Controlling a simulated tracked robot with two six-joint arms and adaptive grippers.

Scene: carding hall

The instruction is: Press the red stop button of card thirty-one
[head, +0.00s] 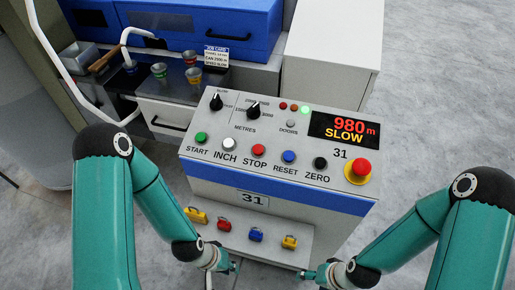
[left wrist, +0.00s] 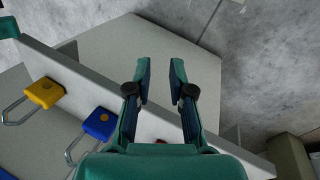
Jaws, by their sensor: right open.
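The red STOP button (head: 259,150) sits in the lower row of the sloped control panel (head: 216,171) of card 31, between the white INCH button (head: 229,144) and the blue RESET button (head: 289,157). A larger red mushroom button on a yellow collar (head: 361,169) is at the panel's right end. My left gripper (head: 234,267) is low in front of the console, below the padlocks and well away from the buttons. In the left wrist view its fingers (left wrist: 160,82) are apart with nothing between them. My right gripper (head: 303,274) is open and low, to its right.
The display (head: 344,128) reads 980 m SLOW; a green lamp (head: 304,111) is lit. Several padlocks, including a blue one (head: 256,234), are on the console's lower front. A bench with small cups (head: 160,71) and a card stands behind left. Grey floor (head: 440,110) is clear at right.

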